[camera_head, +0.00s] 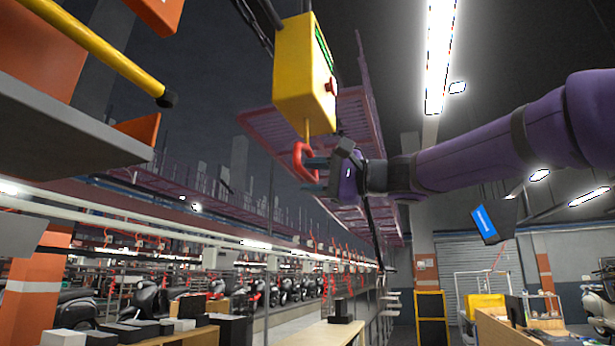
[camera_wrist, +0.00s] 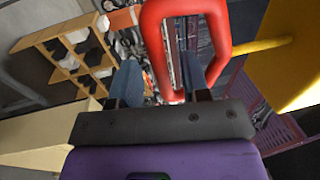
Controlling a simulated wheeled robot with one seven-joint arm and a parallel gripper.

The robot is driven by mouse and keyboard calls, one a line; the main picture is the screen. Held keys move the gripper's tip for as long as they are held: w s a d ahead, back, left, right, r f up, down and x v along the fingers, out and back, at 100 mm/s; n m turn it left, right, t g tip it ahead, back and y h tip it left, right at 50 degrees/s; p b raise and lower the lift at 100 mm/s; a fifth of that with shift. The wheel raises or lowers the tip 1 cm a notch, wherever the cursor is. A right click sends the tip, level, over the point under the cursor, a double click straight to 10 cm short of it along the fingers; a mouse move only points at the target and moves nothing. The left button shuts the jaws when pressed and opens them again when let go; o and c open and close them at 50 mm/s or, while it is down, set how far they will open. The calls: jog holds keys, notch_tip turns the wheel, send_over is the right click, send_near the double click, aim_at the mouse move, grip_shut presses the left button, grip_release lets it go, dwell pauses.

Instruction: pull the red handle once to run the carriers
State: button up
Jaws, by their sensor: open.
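The red handle (camera_head: 301,160) is a closed loop hanging on a short yellow rod below a yellow control box (camera_head: 303,75). My gripper (camera_head: 314,168) is at the handle, reaching in from the right in the head view. In the wrist view the red handle (camera_wrist: 153,45) is close, and one side bar of the loop lies between the two fingers of my gripper (camera_wrist: 160,82). The right finger shows within the loop's opening and the left finger is outside it. The jaws are open, with a gap beside the bar. I cannot tell whether either finger touches it.
A yellow bar with a black end (camera_head: 110,62) juts in at upper left beside a grey panel (camera_head: 60,115). Purple grated framework (camera_head: 290,115) hangs behind the box. A bench (camera_head: 318,333) stands below, and a blue-lit screen (camera_head: 486,220) hangs at right.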

jog(key=v, duration=0.7)
jog(key=shift+d, duration=0.25)
jog(key=shift+s, duration=0.1)
dwell(7.0)
